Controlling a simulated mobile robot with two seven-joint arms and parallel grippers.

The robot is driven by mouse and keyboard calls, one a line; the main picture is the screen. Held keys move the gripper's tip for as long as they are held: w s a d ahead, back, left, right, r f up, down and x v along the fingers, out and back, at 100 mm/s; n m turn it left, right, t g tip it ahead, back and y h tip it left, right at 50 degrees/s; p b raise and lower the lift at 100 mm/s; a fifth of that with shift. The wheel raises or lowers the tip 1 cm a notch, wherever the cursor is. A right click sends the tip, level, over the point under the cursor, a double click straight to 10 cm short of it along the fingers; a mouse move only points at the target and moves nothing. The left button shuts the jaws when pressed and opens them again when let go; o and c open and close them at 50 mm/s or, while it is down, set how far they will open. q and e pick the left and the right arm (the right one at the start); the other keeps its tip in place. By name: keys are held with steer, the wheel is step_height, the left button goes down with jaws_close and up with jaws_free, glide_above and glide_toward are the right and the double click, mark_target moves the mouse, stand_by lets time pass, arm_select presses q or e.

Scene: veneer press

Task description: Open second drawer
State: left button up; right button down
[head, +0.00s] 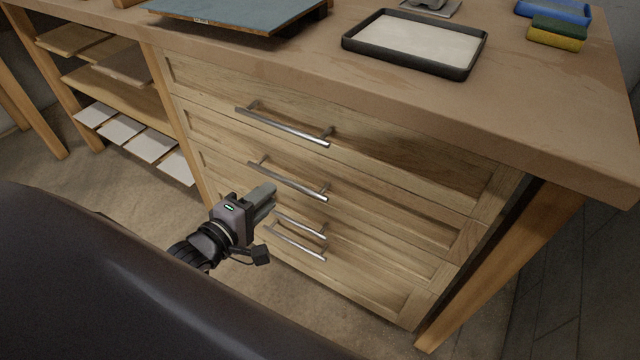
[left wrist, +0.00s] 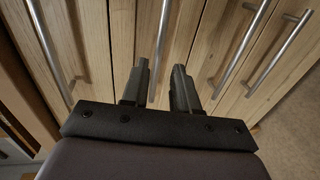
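The wooden drawer unit (head: 330,160) has a stack of drawers with long silver bar handles, all seen shut. The second drawer handle (head: 287,181) is the second bar from the top. My left gripper (head: 270,192) is in front of the unit, just below that handle in the head view. In the left wrist view the left gripper (left wrist: 161,75) is open, with a gap between its two dark fingers. The second handle (left wrist: 163,35) runs along that gap in the picture; whether it lies between the fingers in depth is unclear. My right gripper is not in view.
The top drawer handle (head: 283,126) lies above, and lower handles (head: 296,243) lie below the gripper. The worktop (head: 540,110) overhangs the drawers and carries a black-rimmed tray (head: 413,69). Open shelves (head: 115,90) stand left. Floor in front is clear.

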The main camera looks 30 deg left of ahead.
mark_target(285, 182)
arm_select(q)
steer(key=shift+w+d, duration=0.1)
steer(key=shift+w, duration=0.45)
steer(key=shift+b+x, duration=0.85)
steer(key=shift+x, duration=2.35)
jaws_close()
